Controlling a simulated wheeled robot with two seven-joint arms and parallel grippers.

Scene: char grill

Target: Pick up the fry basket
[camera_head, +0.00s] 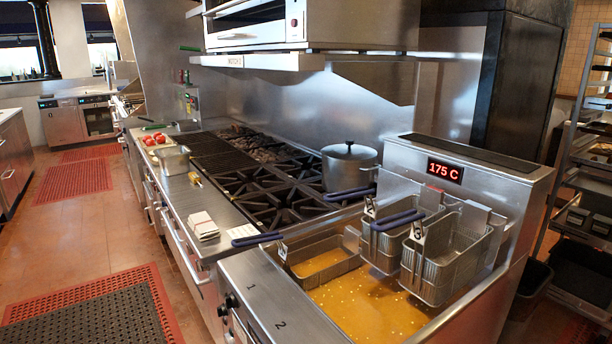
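Three wire fry baskets are at the deep fryer at lower right. One fry basket (325,264) sits low in the orange oil (365,309), its blue handle (260,239) pointing left over the fryer's edge. A second basket (382,252), with a tag that seems to read 2, hangs raised at the back, its blue handle (349,194) pointing left. A third basket (441,274), with a tag that seems to read 3, hangs raised beside it on the right, its blue handle (398,220) also pointing left. The baskets look empty. Neither of my grippers is in view.
The fryer display (445,171) reads 175 C. A lidded pot (349,166) stands on the burners (272,192) left of the fryer. A rack (588,170) stands right. The floor in front holds mats (95,312).

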